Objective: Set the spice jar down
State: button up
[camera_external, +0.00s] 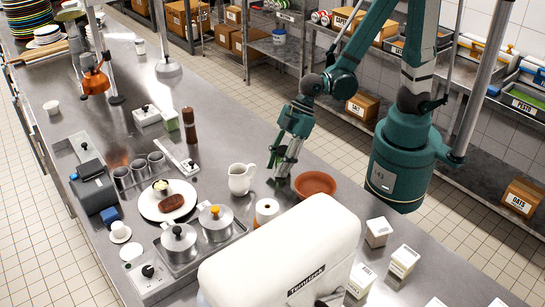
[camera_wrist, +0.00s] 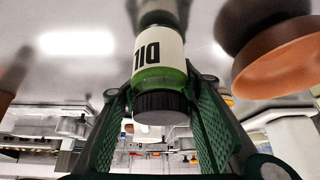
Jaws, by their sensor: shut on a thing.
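The spice jar (camera_wrist: 160,52) has green contents, a dark lid and a pale label that reads upside down in the wrist view, where the counter is at the top. My gripper (camera_wrist: 160,100) is shut on the jar, with a green finger on each side near its lid. The jar's base is at or just above the steel counter (camera_wrist: 75,15); I cannot tell if it touches. In the external view my gripper (camera_external: 284,168) points down, low over the counter, between the white pitcher and the terracotta bowl. The jar is hard to make out there.
The terracotta bowl (camera_external: 316,184) is close to the right of my gripper; it also shows in the wrist view (camera_wrist: 280,68). The white pitcher (camera_external: 241,180) stands to the left. Counter behind is clear.

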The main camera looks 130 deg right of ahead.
aim_at(285, 148)
jog(key=shift+f, duration=0.3)
jog(key=o, duration=1.1)
jog(key=shift+c, duration=0.2)
jog(key=shift+r, duration=0.25)
jog(key=shift+p+v, duration=1.35)
jog(key=shift+v, duration=4.55)
